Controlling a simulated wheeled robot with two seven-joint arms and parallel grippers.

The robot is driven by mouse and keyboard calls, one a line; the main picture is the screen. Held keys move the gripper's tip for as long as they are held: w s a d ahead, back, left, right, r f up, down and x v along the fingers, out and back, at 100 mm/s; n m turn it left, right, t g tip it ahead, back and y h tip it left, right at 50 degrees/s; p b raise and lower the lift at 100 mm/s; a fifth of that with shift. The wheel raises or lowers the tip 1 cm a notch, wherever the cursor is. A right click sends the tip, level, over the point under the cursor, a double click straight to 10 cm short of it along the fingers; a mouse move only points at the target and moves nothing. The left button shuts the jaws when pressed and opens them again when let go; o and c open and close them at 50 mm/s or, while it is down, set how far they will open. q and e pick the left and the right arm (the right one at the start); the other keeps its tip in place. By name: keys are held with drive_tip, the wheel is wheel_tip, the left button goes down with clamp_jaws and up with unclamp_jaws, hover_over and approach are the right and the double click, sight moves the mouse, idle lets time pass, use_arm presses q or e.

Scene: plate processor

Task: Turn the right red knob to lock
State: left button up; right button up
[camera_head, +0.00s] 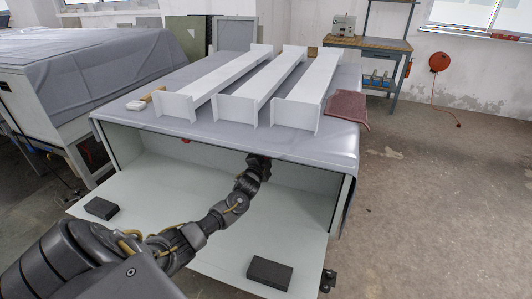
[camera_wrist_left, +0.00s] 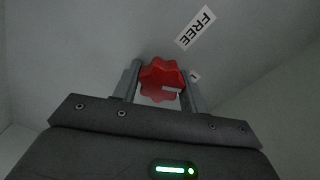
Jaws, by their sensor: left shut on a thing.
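My left arm comes in from the left in the head view and reaches across the open front of the workbench. Its left gripper (camera_head: 260,163) is up under the bench top's front edge, and its fingertips are hidden there. In the left wrist view, the right red knob (camera_wrist_left: 160,73), lobed and with a pale mark on its face, sits between the two fingers of the gripper (camera_wrist_left: 161,84), which is shut on it. A white label reading FREE (camera_wrist_left: 195,28) is on the surface beside the knob. Another red knob (camera_head: 186,140) shows under the top edge further left.
Three white beams (camera_head: 258,92) lie on the covered bench top (camera_head: 215,128). Dark blocks (camera_head: 270,273) (camera_head: 101,208) lie on the lower panel (camera_head: 225,255).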

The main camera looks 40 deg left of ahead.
use_arm(q)
drive_tip(key=m+p, duration=0.1)
drive_tip(key=m, duration=0.2)
drive_tip(key=shift+r, duration=0.1)
drive_tip(key=shift+m+p, duration=0.4)
drive_tip(key=shift+m, duration=0.8)
use_arm(e)
drive_tip(key=s+d+f, duration=0.3)
drive_tip(key=s, duration=0.2)
drive_tip(key=shift+s+f, duration=0.25)
drive_tip(key=shift+s, duration=0.1)
use_arm(q)
drive_tip(key=o, duration=1)
drive_tip(key=shift+w, duration=0.1)
drive_tip(key=shift+c, duration=0.2)
drive_tip(key=shift+f, duration=0.2)
drive_tip(key=shift+s+d, duration=0.15)
drive_tip(key=shift+s, duration=0.25)
drive_tip(key=p+v, duration=0.1)
drive_tip(key=v, duration=0.9)
use_arm(e)
drive_tip(key=s, duration=0.1)
drive_tip(key=s+d, duration=0.1)
drive_tip(key=s+f, duration=0.1)
drive_tip(key=shift+d+g, duration=0.3)
